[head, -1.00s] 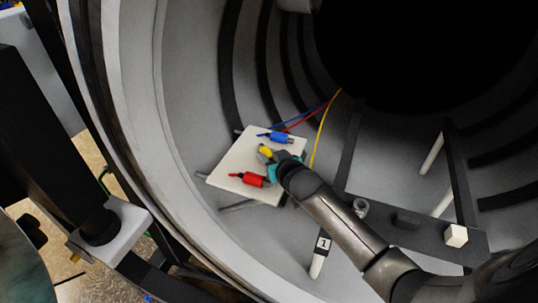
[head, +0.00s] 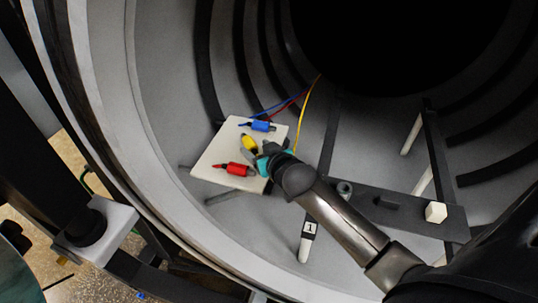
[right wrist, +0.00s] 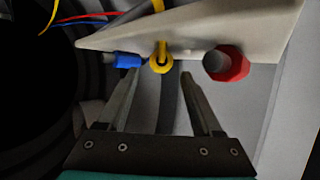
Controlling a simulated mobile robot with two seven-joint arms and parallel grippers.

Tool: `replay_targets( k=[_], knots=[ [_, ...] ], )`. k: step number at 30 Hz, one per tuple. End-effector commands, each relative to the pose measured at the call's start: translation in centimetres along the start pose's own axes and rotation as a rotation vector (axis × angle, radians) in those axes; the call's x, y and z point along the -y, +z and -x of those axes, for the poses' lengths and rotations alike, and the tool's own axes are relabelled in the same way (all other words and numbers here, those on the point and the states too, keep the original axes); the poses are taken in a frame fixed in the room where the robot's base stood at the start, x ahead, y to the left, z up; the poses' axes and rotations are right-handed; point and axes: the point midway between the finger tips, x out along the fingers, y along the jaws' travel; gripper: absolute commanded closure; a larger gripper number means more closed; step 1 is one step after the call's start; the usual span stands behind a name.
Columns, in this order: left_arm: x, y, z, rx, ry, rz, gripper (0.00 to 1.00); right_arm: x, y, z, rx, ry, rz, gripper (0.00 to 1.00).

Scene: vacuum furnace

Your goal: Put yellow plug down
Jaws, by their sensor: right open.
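The yellow plug (head: 249,142) rests on the white plate (head: 214,160) inside the furnace, between the blue plug (head: 262,126) and the red plug (head: 236,169). My right gripper (head: 252,150) is open at the plate, close beside the yellow plug. In the right wrist view, the open fingers (right wrist: 161,82) are empty. The yellow plug (right wrist: 161,62) sits just past the fingertips, roughly centred between them, with the blue plug (right wrist: 127,60) to its left and the red plug (right wrist: 230,64) to its right. My left gripper is not in view.
Blue, red and yellow cables (head: 308,102) run behind the plate. A dark rail (head: 378,206) with pale posts and a tag marked 1 (head: 310,229) lies to the right. The curved grey furnace wall (head: 163,120) bounds the left.

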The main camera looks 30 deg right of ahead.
Motion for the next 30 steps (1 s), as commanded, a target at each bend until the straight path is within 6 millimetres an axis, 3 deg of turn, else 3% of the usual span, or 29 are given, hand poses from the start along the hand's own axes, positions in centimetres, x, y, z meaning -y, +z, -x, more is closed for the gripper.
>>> replay_targets(
  k=[9, 15, 30],
  knots=[
    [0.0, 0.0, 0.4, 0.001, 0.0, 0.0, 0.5, 0.0, 0.0, 5.0, 0.001, 0.0, 0.001, 0.33],
    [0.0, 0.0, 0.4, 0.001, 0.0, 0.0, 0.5, 0.0, 0.0, 7.1, 0.0, 0.0, 0.0, 0.33],
    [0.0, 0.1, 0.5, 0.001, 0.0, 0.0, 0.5, 0.0, 0.0, 7.9, 0.0, 0.001, 0.0, 0.33]
  ],
)
